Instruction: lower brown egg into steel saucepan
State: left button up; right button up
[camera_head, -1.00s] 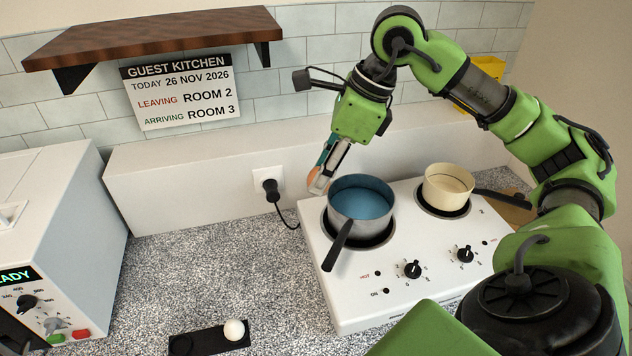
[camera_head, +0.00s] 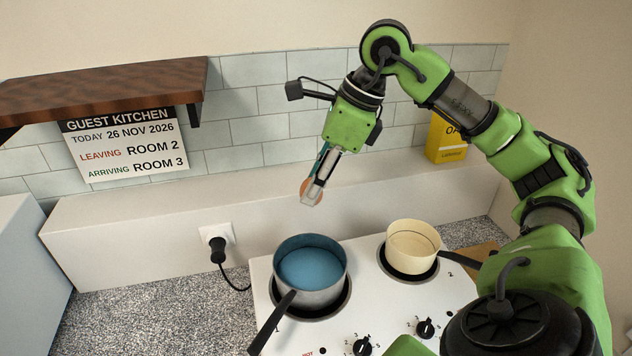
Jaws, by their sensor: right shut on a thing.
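The brown egg (camera_head: 305,187) is held between the fingertips of my right gripper (camera_head: 312,191). The gripper is shut on it and partly hides it. The gripper points down and hangs in the air. The steel saucepan (camera_head: 318,297) stands on the left hotplate with its dark handle toward the front left. Its inside shows blue, like liquid. In the picture the egg is above the pan's far rim and apart from it; I cannot tell if it is directly over the opening. My left gripper is not in view.
A cream saucepan (camera_head: 413,245) stands on the right hotplate of the white cooker (camera_head: 300,338). A plug and cord (camera_head: 218,250) are left of the cooker. A wooden shelf (camera_head: 110,90) juts out at upper left. A yellow box (camera_head: 446,140) stands on the ledge behind.

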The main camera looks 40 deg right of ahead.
notch_tip(320, 180, down, 9)
jog(key=b, duration=0.7)
jog(key=shift+d+r, duration=0.15)
jog(key=shift+d, duration=0.1)
jog(key=shift+a+r, duration=0.1)
jog(key=shift+w+a, duration=0.2)
jog(key=shift+w, duration=0.05)
jog(key=shift+f+b, duration=4.3)
jog(key=shift+f, duration=0.7)
jog(key=shift+f+b, duration=2.15)
jog(key=shift+f, duration=0.25)
jog(key=shift+f, duration=0.1)
